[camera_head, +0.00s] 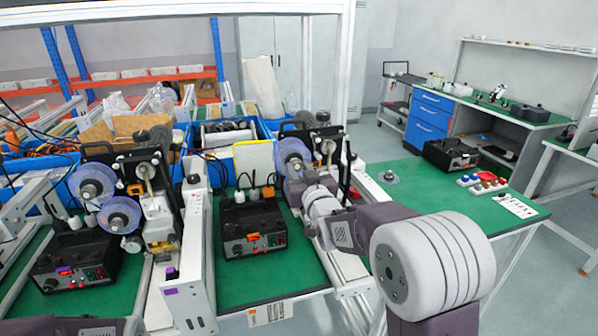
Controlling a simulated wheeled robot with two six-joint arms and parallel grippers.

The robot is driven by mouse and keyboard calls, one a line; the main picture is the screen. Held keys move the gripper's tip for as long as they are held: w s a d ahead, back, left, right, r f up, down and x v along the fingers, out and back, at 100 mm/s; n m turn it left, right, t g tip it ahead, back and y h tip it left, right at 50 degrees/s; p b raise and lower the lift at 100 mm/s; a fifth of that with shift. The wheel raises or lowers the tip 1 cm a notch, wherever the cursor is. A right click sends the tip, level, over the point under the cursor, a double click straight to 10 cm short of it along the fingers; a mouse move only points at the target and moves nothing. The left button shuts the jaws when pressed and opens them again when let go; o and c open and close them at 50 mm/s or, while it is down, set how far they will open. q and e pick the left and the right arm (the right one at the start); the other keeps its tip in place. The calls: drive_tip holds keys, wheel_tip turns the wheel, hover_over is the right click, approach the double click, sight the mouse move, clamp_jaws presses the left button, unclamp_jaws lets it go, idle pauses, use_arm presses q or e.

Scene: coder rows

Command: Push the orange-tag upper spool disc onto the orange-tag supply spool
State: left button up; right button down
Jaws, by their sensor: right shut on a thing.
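My right gripper (308,181) is at this machine, just below and right of that spool. It is shut, and what it holds, apparently the upper spool disc, is mostly hidden by the gripper and wrist. The supply spool's face behind my gripper is also hidden, so contact cannot be told. My left gripper is not in view.
A purple-tag coder with two bluish spools (120,215) stands at the left. A black control box (252,230) sits left of my right arm. A grey disc (390,177) lies on the green table at right, near coloured buttons (482,181). Blue bins stand behind.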

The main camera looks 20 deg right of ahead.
idle(0.5)
drive_tip(key=shift+b, duration=0.3)
idle(0.4)
drive_tip(key=shift+w, duration=0.55)
idle(0.4)
drive_tip(key=c, duration=1)
unclamp_jaws()
